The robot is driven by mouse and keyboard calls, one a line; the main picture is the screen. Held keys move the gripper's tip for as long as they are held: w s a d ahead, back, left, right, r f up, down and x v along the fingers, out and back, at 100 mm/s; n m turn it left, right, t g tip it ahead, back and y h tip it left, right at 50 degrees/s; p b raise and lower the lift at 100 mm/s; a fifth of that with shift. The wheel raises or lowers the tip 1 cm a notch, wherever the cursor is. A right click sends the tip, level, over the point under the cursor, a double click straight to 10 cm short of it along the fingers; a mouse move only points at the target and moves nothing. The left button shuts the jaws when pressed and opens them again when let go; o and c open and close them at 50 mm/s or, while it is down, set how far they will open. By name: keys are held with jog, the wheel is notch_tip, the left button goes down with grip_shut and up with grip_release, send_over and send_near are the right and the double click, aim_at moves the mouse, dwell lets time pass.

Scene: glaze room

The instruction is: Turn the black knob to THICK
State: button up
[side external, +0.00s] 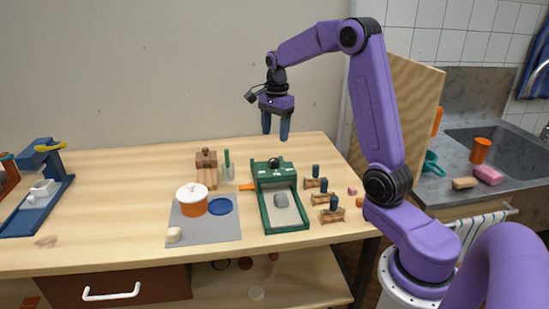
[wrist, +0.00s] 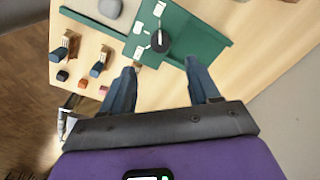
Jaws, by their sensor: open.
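The black knob (side external: 274,161) sits at the back of a green device (side external: 263,211) that has a pale bed with a grey lump on it. In the wrist view the round knob (wrist: 160,41) is on the green panel (wrist: 190,35), with small white labels beside it. The lettering and the knob's setting are too small to read. My gripper (side external: 276,134) is open and empty, pointing down, above the back of the device and apart from the knob. In the wrist view my gripper's blue fingers (wrist: 160,66) are spread, with the knob ahead of the gap between them.
An orange pot with a white lid (side external: 193,203) and a blue disc (side external: 221,206) rest on a grey mat left of the device. Several small wooden stands (side external: 327,198) are to its right.

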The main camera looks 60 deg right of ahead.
aim_at(274, 159)
notch_tip(274, 159, down, 10)
jog(key=shift+w+r, duration=0.15)
dwell(0.3)
jog(key=c, duration=1)
